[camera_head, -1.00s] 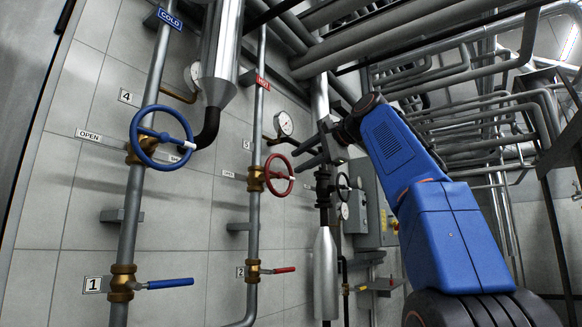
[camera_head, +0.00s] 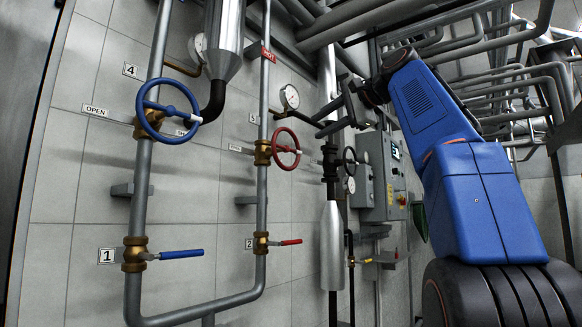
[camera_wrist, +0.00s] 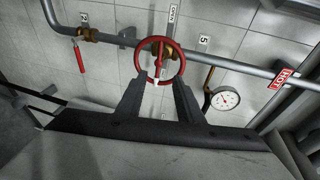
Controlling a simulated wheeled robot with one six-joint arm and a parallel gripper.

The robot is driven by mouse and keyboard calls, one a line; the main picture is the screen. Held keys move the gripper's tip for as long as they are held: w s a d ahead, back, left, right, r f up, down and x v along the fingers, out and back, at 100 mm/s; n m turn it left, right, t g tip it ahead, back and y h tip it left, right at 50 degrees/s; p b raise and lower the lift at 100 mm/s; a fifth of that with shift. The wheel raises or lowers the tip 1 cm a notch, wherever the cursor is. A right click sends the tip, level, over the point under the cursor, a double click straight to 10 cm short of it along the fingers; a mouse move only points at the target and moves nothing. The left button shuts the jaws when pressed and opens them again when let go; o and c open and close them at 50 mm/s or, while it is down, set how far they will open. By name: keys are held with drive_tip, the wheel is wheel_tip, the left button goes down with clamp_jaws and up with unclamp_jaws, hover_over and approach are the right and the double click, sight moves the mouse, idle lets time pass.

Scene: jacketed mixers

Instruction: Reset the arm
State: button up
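My gripper (camera_head: 318,117) is at the end of my blue arm, in front of the wall and right of the red handwheel (camera_head: 286,149) in the head view. In the wrist view the two dark fingers of my gripper (camera_wrist: 159,84) stand apart with nothing held between them. The red handwheel (camera_wrist: 160,42) shows just beyond the fingertips, partly overlapped by them. I cannot tell the exact gap; no clear contact shows. The arm is stretched up and toward the wall.
A blue handwheel (camera_head: 167,108), a blue lever (camera_head: 181,254) and a red lever (camera_head: 291,242) sit on the pipes at left. A gauge (camera_head: 290,97) is close to my gripper. Pipes crowd the space overhead. A control cabinet (camera_head: 379,170) stands behind the arm.

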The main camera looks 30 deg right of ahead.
drive_tip(key=s+a+f+n+g+h, duration=0.1)
drive_tip(key=s+a+f+n+g, duration=0.15)
drive_tip(key=f, duration=0.85)
drive_tip(key=s+a+f+n+g, duration=0.1)
drive_tip(key=a+f, duration=0.3)
drive_tip(key=f, duration=0.8)
drive_tip(key=s+a+f+n+g+h, duration=0.1)
drive_tip(key=a+f+n+g, duration=0.15)
drive_tip(key=f, duration=0.85)
drive_tip(key=s+a+f+n+g, duration=0.1)
drive_tip(key=s+f+n, duration=0.2)
drive_tip(key=s+f, duration=0.4)
drive_tip(key=s+a+f+n+g+h, duration=0.1)
drive_tip(key=s+f, duration=0.6)
drive_tip(key=f, duration=1.4)
drive_tip(key=s+a+f+n+g+h, duration=0.1)
drive_tip(key=s+f+n, duration=0.3)
drive_tip(key=f, duration=1)
drive_tip(key=s+g, duration=0.1)
drive_tip(key=s, duration=0.2)
drive_tip(key=shift+a+f+n, duration=0.25)
drive_tip(key=shift+a+n, duration=0.05)
